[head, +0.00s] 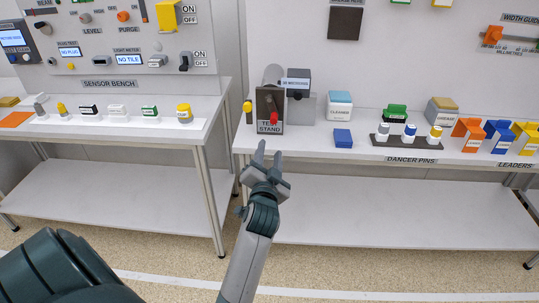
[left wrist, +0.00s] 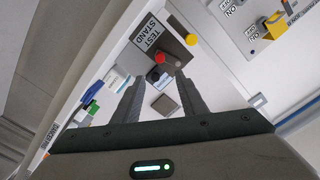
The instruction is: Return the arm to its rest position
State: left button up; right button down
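My left gripper (head: 268,158) is raised in front of the right-hand bench, just below the test stand (head: 268,105) in the head view. Its two fingers are apart with nothing between them. In the left wrist view the open fingers (left wrist: 160,98) point toward the test stand (left wrist: 155,40), which has a red knob and a yellow knob. The gripper does not appear to touch the stand. A dark green rounded arm part of mine fills the lower left of the head view. My right gripper is not in view.
The sensor bench (head: 100,140) is at left, with several small pieces and a yellow block. The right bench (head: 345,160) holds a cleaner box (head: 340,107), a blue block (head: 343,138), dancer pins (head: 408,140) and coloured leaders (head: 498,138). A gap separates the benches.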

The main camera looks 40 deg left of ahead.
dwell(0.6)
pick_arm(q)
jog(key=s+d+f+m+g+h, duration=0.1)
jog(key=s+d+f+h, duration=0.3)
jog(key=f, duration=0.8)
jog(key=d+f+m+g+h, duration=0.1)
jog(key=d+f+h, duration=0.1)
jog(key=d+f, duration=0.7)
jog(key=s+d+f+g+h, duration=0.1)
jog(key=s+d+f+h, duration=0.15)
jog(key=f, duration=1.15)
jog(key=s+d+f+g+h, duration=0.1)
jog(key=s+d+f, duration=0.3)
jog(key=s+f, duration=0.8)
jog(key=s+d+f+n+g+h, duration=0.1)
jog(key=s+d+f+g, duration=0.3)
jog(key=s+f, duration=0.7)
jog(key=s, duration=0.3)
jog(key=shift+s+d+f+h, duration=0.15)
jog(key=shift+d+f+h, duration=0.15)
jog(key=shift+f+h, duration=0.05)
jog(key=shift+a, duration=0.15)
